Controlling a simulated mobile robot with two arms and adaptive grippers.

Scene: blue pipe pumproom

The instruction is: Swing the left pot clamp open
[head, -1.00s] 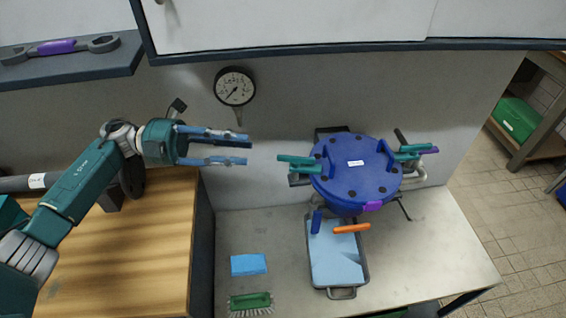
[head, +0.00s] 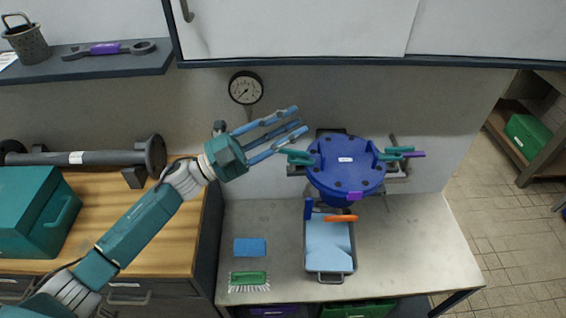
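The blue pot (head: 345,176) with a bolted round lid stands against the back wall above the steel table. The left pot clamp (head: 299,157) shows as teal handles at the lid's left side. Its jaw end is too small to make out. The right pot clamp (head: 394,153), also teal, sits at the lid's right side with a purple tip. My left gripper (head: 301,121) reaches in from the left, its blue fingers spread and empty. Its fingertips appear just above and close to the left clamp; I cannot tell whether they touch it. My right gripper is out of view.
A grey tray (head: 311,262) with an orange-handled tool (head: 341,218) is below the pot. A blue cloth (head: 250,247) and green brush (head: 249,280) lie to its left. A gauge (head: 246,88) hangs on the wall. A cabinet (head: 290,30) overhangs above.

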